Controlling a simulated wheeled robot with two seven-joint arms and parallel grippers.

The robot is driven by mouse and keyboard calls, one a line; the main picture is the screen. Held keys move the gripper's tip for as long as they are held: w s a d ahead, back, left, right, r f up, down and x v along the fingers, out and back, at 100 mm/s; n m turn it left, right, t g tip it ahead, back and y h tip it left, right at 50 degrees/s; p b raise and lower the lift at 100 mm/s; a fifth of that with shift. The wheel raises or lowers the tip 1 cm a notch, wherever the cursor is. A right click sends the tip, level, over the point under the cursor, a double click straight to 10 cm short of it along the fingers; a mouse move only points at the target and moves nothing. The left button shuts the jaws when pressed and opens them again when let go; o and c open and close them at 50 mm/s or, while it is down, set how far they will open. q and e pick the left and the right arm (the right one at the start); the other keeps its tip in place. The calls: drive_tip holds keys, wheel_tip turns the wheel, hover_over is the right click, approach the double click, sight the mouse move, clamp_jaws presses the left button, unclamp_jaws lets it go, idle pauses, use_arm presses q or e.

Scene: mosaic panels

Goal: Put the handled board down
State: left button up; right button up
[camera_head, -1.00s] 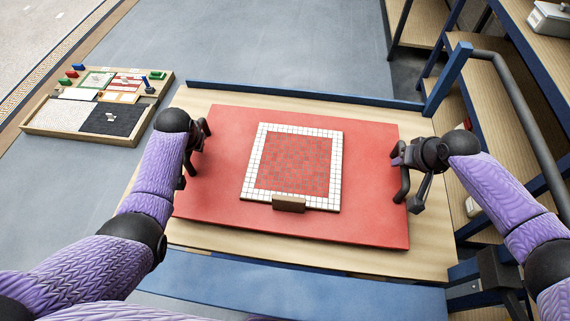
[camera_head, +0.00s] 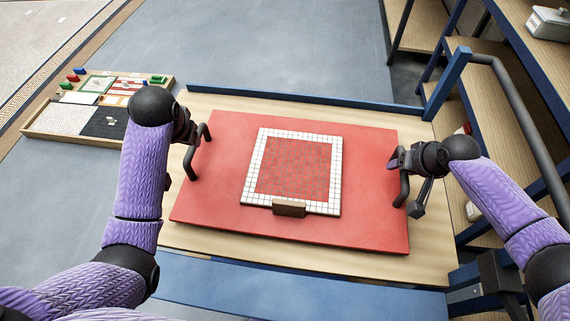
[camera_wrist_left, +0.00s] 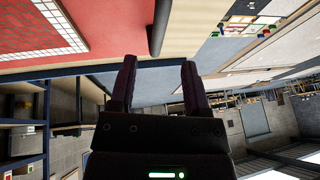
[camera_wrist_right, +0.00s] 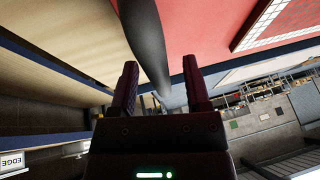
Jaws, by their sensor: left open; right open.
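The handled board (camera_head: 215,200) is a red board with a dark handle at each end. It lies flat on the wooden table top (camera_head: 200,236). A square mosaic panel with a white tile border (camera_head: 253,165) and red middle lies on it. My left gripper (camera_head: 190,132) is open, just left of the left handle (camera_head: 196,152) and apart from it. In the left wrist view the handle (camera_wrist_left: 160,25) is beyond the empty fingers (camera_wrist_left: 158,85). My right gripper (camera_head: 398,162) is open at the right handle (camera_head: 402,188). In the right wrist view that handle (camera_wrist_right: 150,50) passes between or just beyond the fingers (camera_wrist_right: 160,82).
A small brown block (camera_head: 289,208) stands at the panel's near edge. A blue rail (camera_head: 300,95) runs along the table's far edge. A compartment tray (camera_head: 50,133) lies at the left. Shelving with a dark tube rail (camera_head: 525,110) stands close by my right arm.

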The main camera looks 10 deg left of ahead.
drive_tip(key=shift+s+r, duration=0.1)
drive_tip(key=shift+r, duration=0.1)
use_arm(q)
drive_tip(key=shift+s+d+r, duration=0.15)
drive_tip(key=shift+s+r, duration=0.15)
drive_tip(key=shift+r, duration=0.3)
use_arm(e)
drive_tip(key=v, duration=1.1)
drive_tip(key=shift+r, duration=0.25)
drive_tip(key=shift+s, duration=0.1)
